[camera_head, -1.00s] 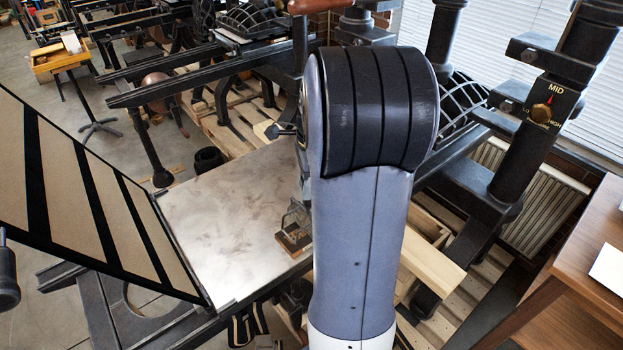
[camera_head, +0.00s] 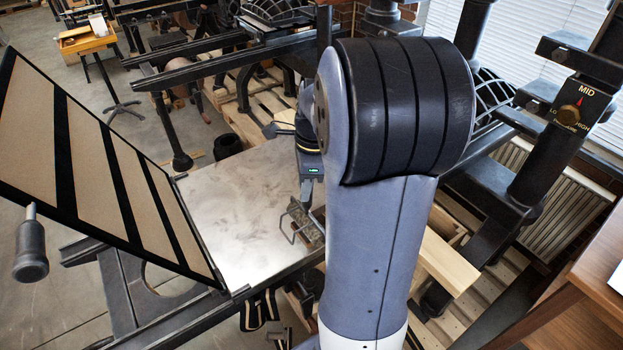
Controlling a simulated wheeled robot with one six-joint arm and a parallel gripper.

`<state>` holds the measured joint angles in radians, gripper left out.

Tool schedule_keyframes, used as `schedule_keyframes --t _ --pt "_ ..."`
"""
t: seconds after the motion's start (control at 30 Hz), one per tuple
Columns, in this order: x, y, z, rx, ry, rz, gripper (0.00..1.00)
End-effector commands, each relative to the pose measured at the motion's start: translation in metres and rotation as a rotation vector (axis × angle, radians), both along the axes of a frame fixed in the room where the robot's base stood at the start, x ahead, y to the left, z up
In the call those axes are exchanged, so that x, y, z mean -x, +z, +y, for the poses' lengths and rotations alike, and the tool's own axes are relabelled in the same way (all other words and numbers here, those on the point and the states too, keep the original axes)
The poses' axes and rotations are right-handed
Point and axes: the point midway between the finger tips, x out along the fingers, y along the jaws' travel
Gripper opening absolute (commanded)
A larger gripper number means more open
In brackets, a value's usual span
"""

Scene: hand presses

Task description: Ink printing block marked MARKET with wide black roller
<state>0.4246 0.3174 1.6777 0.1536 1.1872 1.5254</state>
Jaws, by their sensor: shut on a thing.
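My gripper (camera_head: 307,192) shows only in part, left of my large arm link, over the right side of a bare metal press bed (camera_head: 235,215). It is shut, and its fingertips are mostly hidden. A bent wire frame (camera_head: 288,232), seemingly part of the roller, shows just below it. I cannot make out the roller's black drum. A small block-like piece (camera_head: 309,235) lies on the bed under the frame, partly behind my arm. No MARKET lettering is legible, and I cannot tell whether roller and block touch.
A tilted frame with dark bars (camera_head: 100,165) rises along the bed's left edge. A black-handled lever (camera_head: 31,250) is at the far left. A press column with a MID dial (camera_head: 568,114) and a wooden table (camera_head: 580,285) stand at the right. The bed's left and middle are clear.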

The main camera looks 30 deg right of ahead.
Motion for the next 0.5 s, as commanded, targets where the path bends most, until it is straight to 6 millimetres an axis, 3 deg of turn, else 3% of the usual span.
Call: schedule_keyframes --t 0.23,0.5 --pt "0.001 0.000 0.013 -0.001 0.000 0.003 0.09" --pt "0.001 0.002 0.000 -0.002 -0.002 0.004 0.09"
